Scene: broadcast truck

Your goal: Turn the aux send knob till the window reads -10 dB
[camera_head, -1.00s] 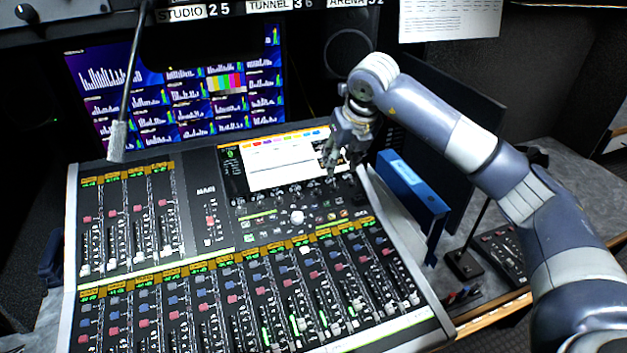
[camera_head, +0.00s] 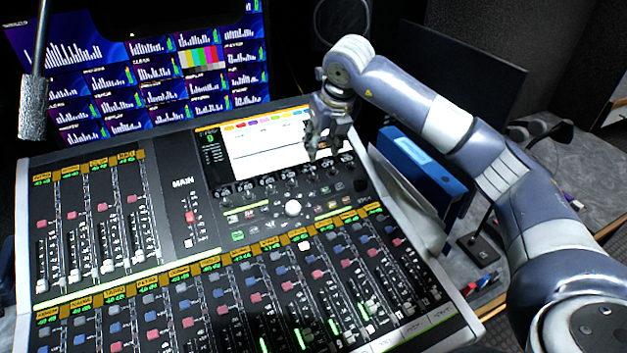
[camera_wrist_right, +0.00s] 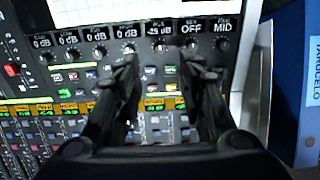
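A row of small dark knobs with label windows runs across the mixing console (camera_head: 215,255) under its screen. In the right wrist view, one window (camera_wrist_right: 159,30) reads about -25 dB, with its knob (camera_wrist_right: 158,47) below; its heading is too small to read. The windows to its left read 0 dB; those to its right read OFF and MID. My right gripper (camera_wrist_right: 160,62) is open, its fingertips on either side of the -25 dB knob in the picture. I cannot tell whether they touch it. In the head view the right gripper (camera_head: 325,150) hangs over the row's right part. My left gripper is out of view.
The console's lit screen (camera_head: 265,145) stands directly behind the knobs. A blue binder (camera_head: 420,165) stands upright just right of the console. A microphone (camera_head: 34,105) hangs at the left. Monitors (camera_head: 150,75) fill the back wall.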

